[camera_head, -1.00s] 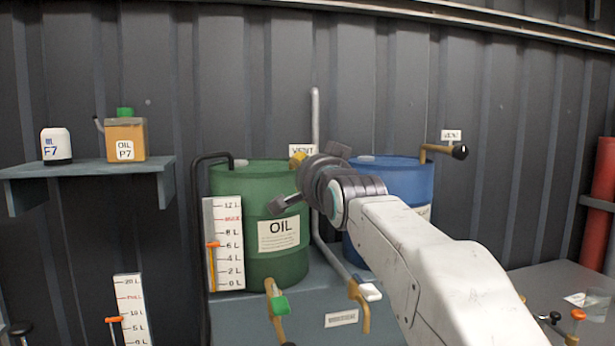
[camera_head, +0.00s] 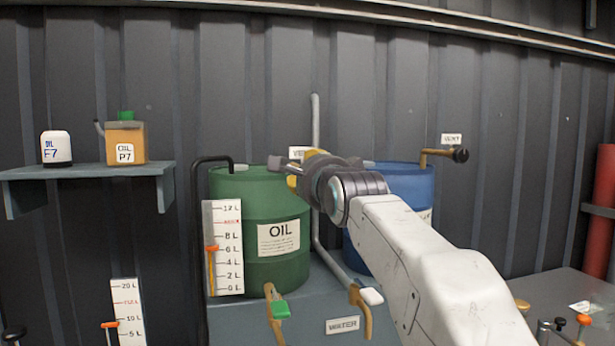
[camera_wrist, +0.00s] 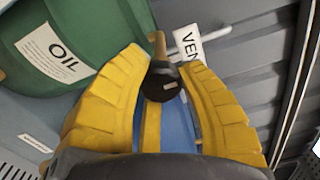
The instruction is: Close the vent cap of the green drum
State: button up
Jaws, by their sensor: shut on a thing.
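The green oil drum (camera_head: 258,240) stands on a grey-blue base in the middle of the head view. It also shows at the upper left of the wrist view (camera_wrist: 85,30). Its black vent cap (camera_wrist: 160,84), on a yellow-brown pipe (camera_wrist: 158,46), sits between the yellow fingers of my gripper (camera_wrist: 162,62). My gripper is shut on the cap. In the head view my gripper (camera_head: 297,172) is at the drum's upper right and hides the cap. The white vent label (camera_wrist: 188,45) is just beyond the fingers.
A blue drum (camera_head: 402,190) with its own vent pipe and black cap (camera_head: 460,155) stands to the right, partly behind my arm. A grey pipe (camera_head: 315,130) rises between the drums. A level gauge (camera_head: 226,250) stands before the green drum. A shelf (camera_head: 90,170) is at left.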

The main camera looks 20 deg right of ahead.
jog(key=shift+r+m, duration=0.2)
jog(key=shift+m, duration=0.1)
dwell(0.4)
jog(key=o, duration=1.2)
jog(key=shift+f, duration=0.2)
jog(key=shift+s, duration=0.15)
jog(key=s, duration=1.1)
jog(key=shift+s, duration=0.35)
